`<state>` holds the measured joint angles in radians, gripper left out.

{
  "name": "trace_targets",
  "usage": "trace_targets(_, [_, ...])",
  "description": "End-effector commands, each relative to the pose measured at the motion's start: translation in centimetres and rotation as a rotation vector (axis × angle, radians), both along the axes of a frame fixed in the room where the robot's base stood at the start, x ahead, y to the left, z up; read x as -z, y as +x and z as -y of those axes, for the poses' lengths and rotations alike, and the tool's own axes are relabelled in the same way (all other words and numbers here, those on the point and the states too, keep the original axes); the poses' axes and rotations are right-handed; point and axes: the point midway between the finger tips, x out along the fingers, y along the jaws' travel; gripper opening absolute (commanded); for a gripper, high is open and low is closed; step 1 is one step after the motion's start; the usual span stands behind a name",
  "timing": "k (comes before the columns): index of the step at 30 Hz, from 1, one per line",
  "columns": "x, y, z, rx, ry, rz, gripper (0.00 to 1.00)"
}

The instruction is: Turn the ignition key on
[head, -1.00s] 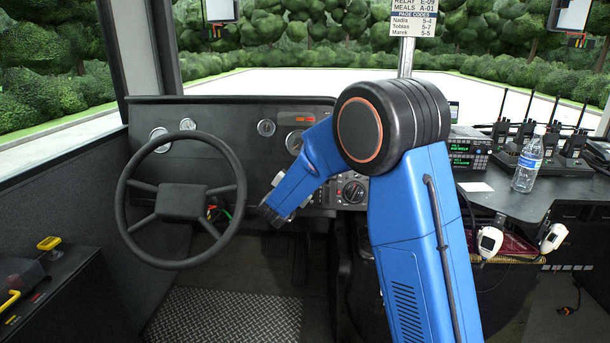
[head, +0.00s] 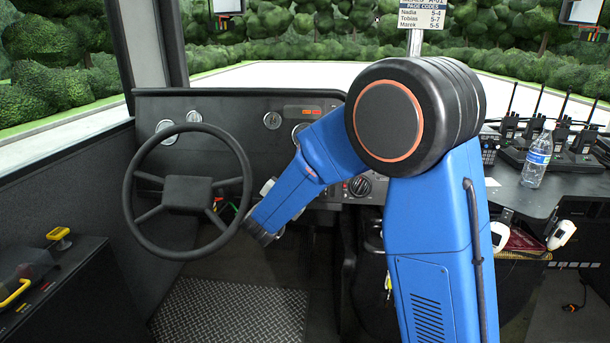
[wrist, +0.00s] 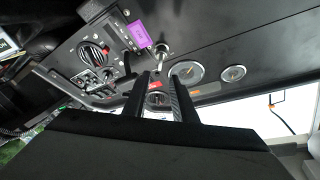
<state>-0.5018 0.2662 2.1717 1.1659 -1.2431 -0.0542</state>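In the wrist view a silver ignition key (wrist: 161,50) sticks out of the black dash panel, with a purple tag (wrist: 139,34) beside it. My gripper (wrist: 159,76) points toward the dash with its two dark fingers apart. The gap between them appears empty. The key shows just beyond the fingertips; I cannot tell the exact distance.
The steering wheel (head: 245,180) stands just left of my arm. Round gauges (wrist: 188,72) and a knob (wrist: 92,51) sit around the key. At the right, a counter (head: 520,199) holds a water bottle (head: 536,160) and several radios.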

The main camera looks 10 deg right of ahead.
Motion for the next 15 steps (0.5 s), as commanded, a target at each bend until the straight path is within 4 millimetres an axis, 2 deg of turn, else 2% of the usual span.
trace_targets(6, [0.0,-3.2,-2.1,-0.002,0.001,-0.001,0.25])
trace_targets(15, [0.0,-4.9,-3.0,0.0,0.001,-0.001,0.25])
